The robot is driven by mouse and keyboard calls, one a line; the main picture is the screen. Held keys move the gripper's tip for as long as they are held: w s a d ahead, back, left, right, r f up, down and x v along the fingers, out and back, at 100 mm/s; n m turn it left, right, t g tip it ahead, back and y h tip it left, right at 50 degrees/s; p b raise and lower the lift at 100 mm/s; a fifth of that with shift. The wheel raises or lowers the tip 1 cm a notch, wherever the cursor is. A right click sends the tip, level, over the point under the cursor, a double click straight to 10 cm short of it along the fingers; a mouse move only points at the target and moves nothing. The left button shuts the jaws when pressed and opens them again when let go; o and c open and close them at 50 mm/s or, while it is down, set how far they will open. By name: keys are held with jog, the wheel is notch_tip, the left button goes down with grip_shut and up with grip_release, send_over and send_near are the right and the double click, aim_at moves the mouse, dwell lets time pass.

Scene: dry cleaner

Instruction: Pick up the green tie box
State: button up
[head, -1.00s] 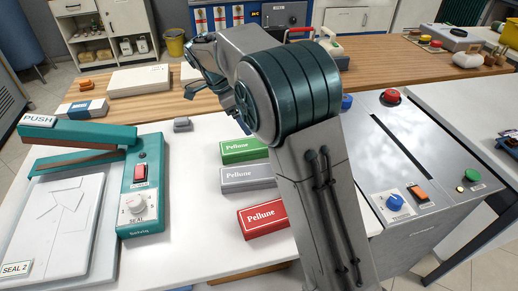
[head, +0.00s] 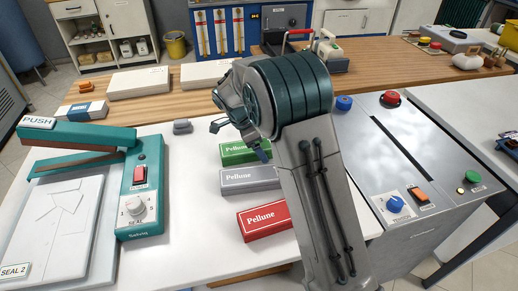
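The green tie box (head: 235,153), marked Pellune, lies on the white table as the farthest of three like boxes. Its right part is hidden behind my arm and gripper. A grey Pellune box (head: 248,180) lies just nearer, and a red one (head: 262,219) nearer still. My gripper (head: 240,137) hangs above and in front of the green box in the head view. Its fingers look spread apart, one to the left and one lower right, with nothing seen between them. I cannot tell the exact height above the box.
A teal sealing press (head: 140,200) stands at the left of the white table. A small grey object (head: 182,127) lies left of the green box. A metal control console (head: 420,160) with buttons stands at the right. White boxes (head: 138,83) lie on the wooden counter behind.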

jog(key=c, duration=1.1)
